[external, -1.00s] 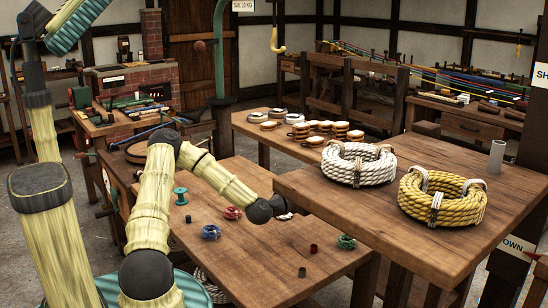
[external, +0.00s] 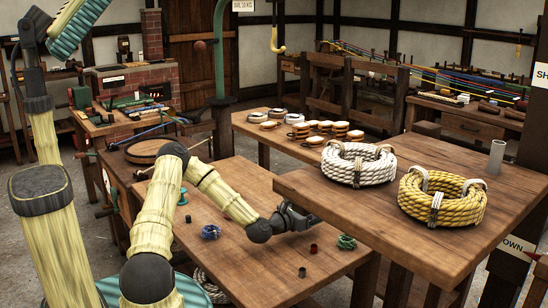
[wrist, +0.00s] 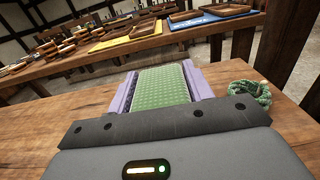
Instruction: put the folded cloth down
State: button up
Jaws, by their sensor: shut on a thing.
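The folded cloth seems to be the green dotted piece (wrist: 162,85) straight ahead in the wrist view, between lilac strips on both sides. I cannot tell whether the strips are cloth or fingers. My gripper (wrist: 155,90) is shut on it. In the external view my gripper (external: 308,219) is low over the front wooden table (external: 290,275), beside the raised table's left edge. The cloth cannot be made out there, and its gap to the tabletop is unclear.
A green rope coil (external: 346,242) lies close to my gripper; it also shows right of the cloth in the wrist view (wrist: 250,92). Two small dark cylinders (external: 314,248) and a blue spool (external: 211,231) stand nearby. The raised table (external: 400,225) bears white and yellow rope coils.

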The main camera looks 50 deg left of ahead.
jog(key=shift+f+b, duration=0.35)
jog(key=shift+f, duration=1.5)
jog(key=shift+f, duration=0.15)
jog(key=o, duration=1)
jog(key=s, duration=1.2)
